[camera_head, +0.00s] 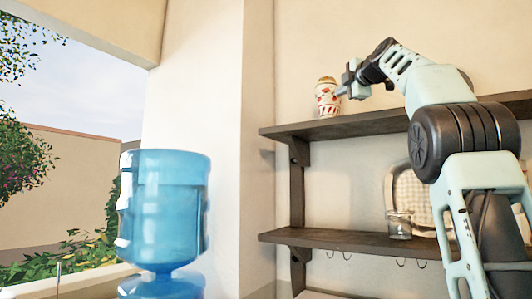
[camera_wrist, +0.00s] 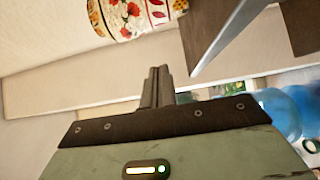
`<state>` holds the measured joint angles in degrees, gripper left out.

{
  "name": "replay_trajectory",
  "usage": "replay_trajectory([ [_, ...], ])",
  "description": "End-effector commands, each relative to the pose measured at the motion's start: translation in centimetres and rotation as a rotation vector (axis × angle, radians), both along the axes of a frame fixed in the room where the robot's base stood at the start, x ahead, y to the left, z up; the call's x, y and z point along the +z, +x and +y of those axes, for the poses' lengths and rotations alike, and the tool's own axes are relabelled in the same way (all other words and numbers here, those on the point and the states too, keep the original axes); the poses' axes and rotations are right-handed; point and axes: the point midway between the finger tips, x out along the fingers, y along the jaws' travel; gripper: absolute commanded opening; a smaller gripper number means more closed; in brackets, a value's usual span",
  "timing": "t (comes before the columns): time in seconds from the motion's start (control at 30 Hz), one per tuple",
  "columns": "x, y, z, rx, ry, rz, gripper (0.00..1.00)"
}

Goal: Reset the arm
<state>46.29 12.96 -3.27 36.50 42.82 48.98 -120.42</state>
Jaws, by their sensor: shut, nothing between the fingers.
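My gripper (camera_wrist: 157,86) is shut and empty in the wrist view, its two fingers pressed together. In the head view my gripper (camera_head: 343,91) is at the top shelf, close to the right side of a patterned jar (camera_head: 328,98). The jar is white with red decoration and a brownish top, and it stands upright near the left end of the top shelf (camera_head: 350,127). The jar also shows at the top of the wrist view (camera_wrist: 125,14), apart from the fingertips. My arm reaches up from the right and bends at its elbow above the shelf.
A lower shelf (camera_head: 340,240) holds a glass (camera_head: 400,226) and a checkered tray (camera_head: 405,190), partly behind my arm. Hooks hang below it. A blue water bottle (camera_head: 165,205) stands at left, before an open window. Space between bottle and shelves is clear.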

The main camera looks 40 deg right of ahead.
Motion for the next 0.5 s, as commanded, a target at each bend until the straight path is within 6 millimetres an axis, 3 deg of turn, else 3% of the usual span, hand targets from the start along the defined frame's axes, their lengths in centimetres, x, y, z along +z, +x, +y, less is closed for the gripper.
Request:
replay_trajectory([
  [0.17,0.0,0.0,0.0,0.000,0.000,0.000,0.00],
  [0.27,-1.1,1.1,0.7,0.021,0.047,0.010,0.00],
  [0.37,-4.2,3.9,2.8,0.071,0.172,0.040,0.00],
  [0.5,-10.9,8.7,8.2,0.151,0.416,0.130,0.00],
])
